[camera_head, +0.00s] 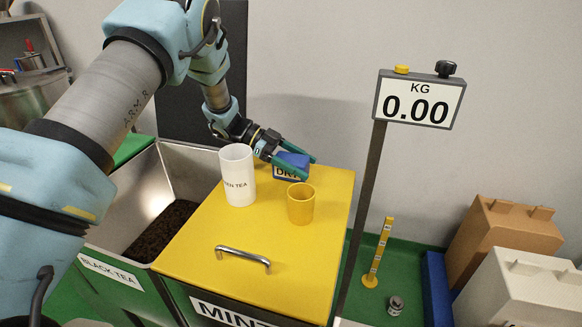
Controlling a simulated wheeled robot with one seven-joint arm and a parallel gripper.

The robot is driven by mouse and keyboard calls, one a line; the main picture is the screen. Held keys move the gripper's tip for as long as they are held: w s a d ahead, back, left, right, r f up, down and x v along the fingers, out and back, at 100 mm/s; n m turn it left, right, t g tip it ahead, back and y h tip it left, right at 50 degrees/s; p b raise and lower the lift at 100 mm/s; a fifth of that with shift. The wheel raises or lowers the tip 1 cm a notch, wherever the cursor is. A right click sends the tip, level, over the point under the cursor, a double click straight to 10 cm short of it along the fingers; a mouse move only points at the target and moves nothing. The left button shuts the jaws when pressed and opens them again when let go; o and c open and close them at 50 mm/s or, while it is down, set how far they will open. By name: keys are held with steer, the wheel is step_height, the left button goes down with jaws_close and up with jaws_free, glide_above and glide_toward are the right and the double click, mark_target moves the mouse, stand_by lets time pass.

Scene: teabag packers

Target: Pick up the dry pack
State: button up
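The dry pack (291,160) is a small blue block with a white label reading "DR..."; the rest of the label is covered. It is at the back of the yellow lid, behind the two cups. My gripper (309,169) reaches it from the left, with its two green fingers apart, one along the far side and one across the near side of the pack. The near finger hides part of the label. I cannot tell whether the fingers press on the pack, or whether it rests on the lid.
A white cup (238,176) marked "...EN TEA" stands close to my gripper, and a yellow cup (300,204) stands in front of the pack. The yellow lid (222,281) has a metal handle. A scale display (419,100) reads 0.00 on a post at right.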

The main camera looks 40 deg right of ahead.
steer(key=c, duration=1.1)
steer(key=shift+o, duration=0.2)
steer(key=shift+r, duration=0.1)
